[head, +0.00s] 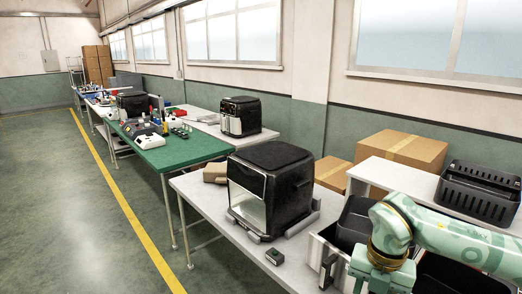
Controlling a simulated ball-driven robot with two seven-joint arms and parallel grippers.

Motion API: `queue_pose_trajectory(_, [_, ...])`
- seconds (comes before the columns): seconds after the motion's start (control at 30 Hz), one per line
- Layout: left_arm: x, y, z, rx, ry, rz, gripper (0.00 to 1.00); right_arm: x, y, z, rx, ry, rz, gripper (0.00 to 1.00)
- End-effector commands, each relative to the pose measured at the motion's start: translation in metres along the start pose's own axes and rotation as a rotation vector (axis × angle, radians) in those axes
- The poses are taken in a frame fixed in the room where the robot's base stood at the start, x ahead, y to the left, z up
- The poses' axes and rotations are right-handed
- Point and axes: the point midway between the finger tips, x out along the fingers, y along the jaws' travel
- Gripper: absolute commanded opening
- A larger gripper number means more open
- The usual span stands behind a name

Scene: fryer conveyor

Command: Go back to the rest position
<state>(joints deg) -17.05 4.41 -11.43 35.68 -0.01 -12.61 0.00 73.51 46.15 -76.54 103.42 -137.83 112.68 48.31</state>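My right arm comes in from the right. Its gripper (381,277) points down at the bottom edge, over the front table beside a drawer with a black handle (329,270). Its fingertips are cut off by the frame, so I cannot tell whether it is open or holds anything. My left gripper is not in view. A black air fryer (272,188) with a shiny front stands on the light table (213,203), left of and apart from my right gripper.
A small dark box (275,256) lies near the table's front edge. A black crate (480,192) stands on a white shelf at right, with cardboard boxes (402,152) behind. A green table (190,152) with another fryer beyond it lies farther back. The floor at left is clear.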

Motion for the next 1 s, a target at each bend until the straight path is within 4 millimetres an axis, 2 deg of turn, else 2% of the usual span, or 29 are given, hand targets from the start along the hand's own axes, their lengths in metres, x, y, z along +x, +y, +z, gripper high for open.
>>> queue_pose_trajectory(0.17, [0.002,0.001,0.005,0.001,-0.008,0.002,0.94,0.017,0.018,-0.011,-0.041,0.090,0.070,0.42])
queue_pose_trajectory(0.37, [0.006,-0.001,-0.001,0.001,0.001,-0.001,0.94,0.040,0.045,-0.028,-0.088,0.222,0.201,0.42])
queue_pose_trajectory(0.57, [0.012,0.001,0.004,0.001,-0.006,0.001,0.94,0.073,0.094,-0.054,-0.092,0.436,0.483,0.42])
queue_pose_trajectory(0.67, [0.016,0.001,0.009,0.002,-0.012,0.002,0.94,0.093,0.125,-0.062,-0.014,0.555,0.713,0.42])
queue_pose_trajectory(0.77, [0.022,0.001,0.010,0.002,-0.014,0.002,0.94,0.126,0.150,-0.054,0.200,0.642,0.996,0.42])
queue_pose_trajectory(0.83, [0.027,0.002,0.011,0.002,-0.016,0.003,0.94,0.170,0.151,-0.035,0.481,0.644,1.185,0.42])
queue_pose_trajectory(0.9, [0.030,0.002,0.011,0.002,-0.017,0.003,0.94,0.215,0.135,-0.016,0.740,0.592,1.274,0.42])
queue_pose_trajectory(0.97, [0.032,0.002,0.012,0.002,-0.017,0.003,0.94,0.255,0.114,-0.009,0.932,0.539,1.292,0.42])
queue_pose_trajectory(1.0, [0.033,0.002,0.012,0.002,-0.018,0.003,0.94,0.281,0.099,-0.007,1.049,0.502,1.286,0.42])
